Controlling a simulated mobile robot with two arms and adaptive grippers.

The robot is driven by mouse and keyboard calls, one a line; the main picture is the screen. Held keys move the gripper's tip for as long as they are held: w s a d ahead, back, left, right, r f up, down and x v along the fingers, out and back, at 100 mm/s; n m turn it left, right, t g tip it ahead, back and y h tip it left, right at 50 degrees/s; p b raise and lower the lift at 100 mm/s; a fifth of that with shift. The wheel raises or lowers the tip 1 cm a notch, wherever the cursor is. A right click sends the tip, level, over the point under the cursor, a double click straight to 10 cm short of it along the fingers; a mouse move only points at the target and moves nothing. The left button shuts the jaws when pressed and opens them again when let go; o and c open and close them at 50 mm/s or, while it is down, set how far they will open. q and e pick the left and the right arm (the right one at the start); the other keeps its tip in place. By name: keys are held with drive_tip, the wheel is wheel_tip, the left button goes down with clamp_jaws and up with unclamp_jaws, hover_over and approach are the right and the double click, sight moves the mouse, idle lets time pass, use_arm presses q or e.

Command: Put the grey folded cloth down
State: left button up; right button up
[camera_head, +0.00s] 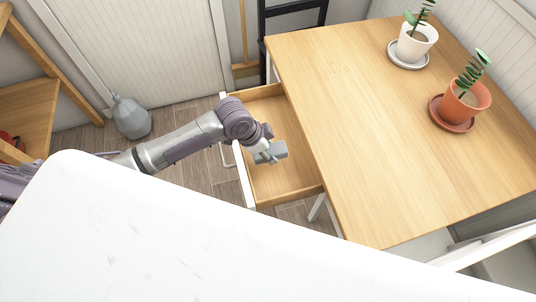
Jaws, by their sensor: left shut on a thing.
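My left gripper (264,153) reaches in from the left over the open drawer (285,184) of the wooden table (400,150). It is shut on the grey folded cloth (276,152), which shows as a small grey block at the fingertips. The cloth is over the drawer's inside; whether it touches the drawer floor I cannot tell. The fingers are small and partly hidden by the wrist. My right gripper is not in view.
The drawer looks otherwise empty. On the table stand a white pot (416,44) and a terracotta pot (466,102), each with a plant on a saucer. A black chair (292,9) is behind. A grey vase-like vessel (131,118) stands on the floor at left.

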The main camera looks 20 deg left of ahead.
use_arm(q)
drive_tip(key=shift+w+a+f, duration=0.2)
drive_tip(key=shift+w+f, duration=0.2)
drive_tip(key=shift+f, duration=1.9)
drive_tip(key=o, duration=1)
drive_tip(key=shift+f, duration=0.1)
drive_tip(key=p+v, duration=0.1)
drive_tip(key=v, duration=1.1)
